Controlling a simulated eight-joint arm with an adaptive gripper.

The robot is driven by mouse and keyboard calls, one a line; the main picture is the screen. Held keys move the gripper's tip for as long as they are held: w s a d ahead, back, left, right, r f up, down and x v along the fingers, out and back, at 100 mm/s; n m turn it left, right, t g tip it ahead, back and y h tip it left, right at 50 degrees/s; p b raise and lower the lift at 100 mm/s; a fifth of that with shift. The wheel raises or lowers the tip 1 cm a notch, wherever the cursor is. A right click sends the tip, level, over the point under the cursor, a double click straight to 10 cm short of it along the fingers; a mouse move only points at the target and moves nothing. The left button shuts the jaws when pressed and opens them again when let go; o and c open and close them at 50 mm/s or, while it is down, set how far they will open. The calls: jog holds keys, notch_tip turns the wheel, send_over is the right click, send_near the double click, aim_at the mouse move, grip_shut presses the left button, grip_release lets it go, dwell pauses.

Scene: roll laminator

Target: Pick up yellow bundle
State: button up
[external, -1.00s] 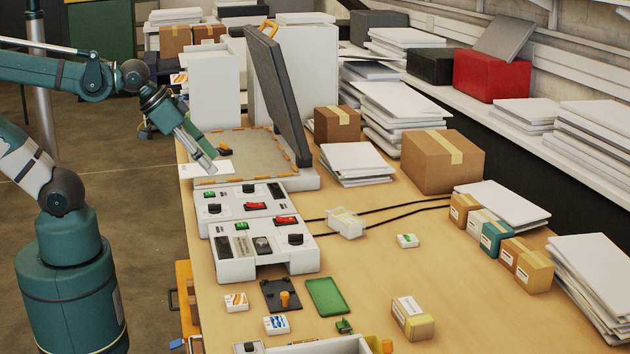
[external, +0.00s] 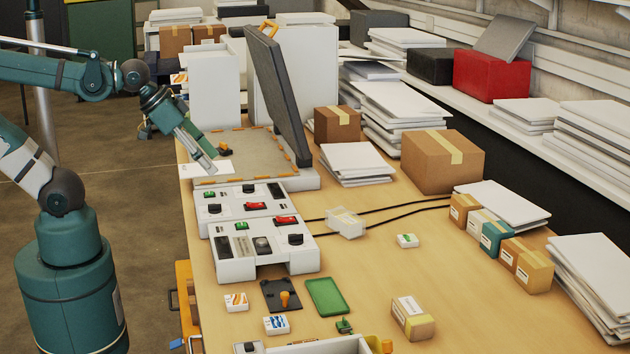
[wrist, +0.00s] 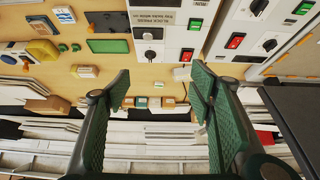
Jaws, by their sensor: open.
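A small box-like bundle with a yellow lower part and a pale top (external: 413,318) lies on the table at the front right in the external view. It seems to be the small pale and yellow item at the upper left of the wrist view (wrist: 84,71). My gripper (external: 211,166) is over the near end of the flat laminator bed, far from the bundle. In the wrist view my gripper (wrist: 160,76) has its two green fingers spread wide, with nothing held between them.
Control boxes with switches (external: 262,243) stand between my gripper and the bundle. A green tray (external: 326,297) and a dark plate with an orange knob (external: 281,295) lie left of the bundle. Small cartons (external: 526,266) line the right. The table around the bundle's right is clear.

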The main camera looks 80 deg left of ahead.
jog(key=shift+w, duration=0.1)
jog(key=n+g+h, duration=0.4)
jog(key=n+g, duration=0.2)
jog(key=n, duration=1.6)
send_over(346, 217)
jog(key=s+a, duration=0.1)
jog(key=a, duration=0.2)
notch_tip(346, 217, down, 21)
jog(key=shift+d+r, duration=0.1)
jog(key=shift+f, duration=0.3)
jog(key=shift+x, duration=1.3)
